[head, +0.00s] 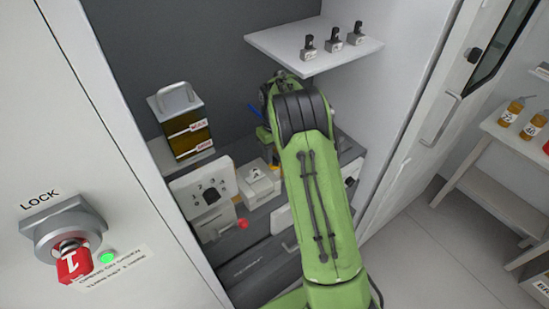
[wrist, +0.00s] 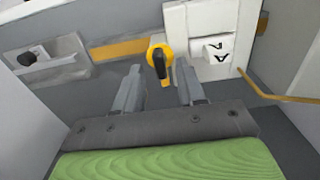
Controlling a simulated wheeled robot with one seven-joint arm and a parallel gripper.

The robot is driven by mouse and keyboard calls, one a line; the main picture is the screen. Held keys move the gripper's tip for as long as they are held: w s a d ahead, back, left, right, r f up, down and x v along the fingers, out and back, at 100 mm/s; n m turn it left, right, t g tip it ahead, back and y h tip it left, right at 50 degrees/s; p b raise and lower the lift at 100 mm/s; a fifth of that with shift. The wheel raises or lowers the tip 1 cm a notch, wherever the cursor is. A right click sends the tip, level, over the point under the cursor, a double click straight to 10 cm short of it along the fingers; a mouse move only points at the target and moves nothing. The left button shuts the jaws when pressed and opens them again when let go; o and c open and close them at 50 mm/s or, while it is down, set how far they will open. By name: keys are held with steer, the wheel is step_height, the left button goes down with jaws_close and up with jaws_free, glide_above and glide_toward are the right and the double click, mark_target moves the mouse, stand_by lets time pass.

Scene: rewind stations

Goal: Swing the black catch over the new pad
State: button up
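In the wrist view, a black catch (wrist: 161,66) sits on a round yellow mount (wrist: 154,48) at the end of a yellow strip. My gripper (wrist: 159,76) is open and empty. Its fingers are apart, with the catch showing beyond and between their tips; I see no clear contact. A white block marked A (wrist: 214,50) is right of the catch, in a pale frame; I cannot tell whether it is the new pad. In the head view, a white block (head: 258,182) lies left of my arm, which hides most of the gripper and the catch.
A shelf (head: 330,62) with several black-topped pieces overhangs the bay. A brown rod (wrist: 275,96) is right of the fingers. Bay walls flank my arm.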

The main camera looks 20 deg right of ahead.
step_height(320, 180, down, 2)
steer(key=shift+w+f, duration=0.1)
steer(key=shift+f, duration=0.05)
jaws_close()
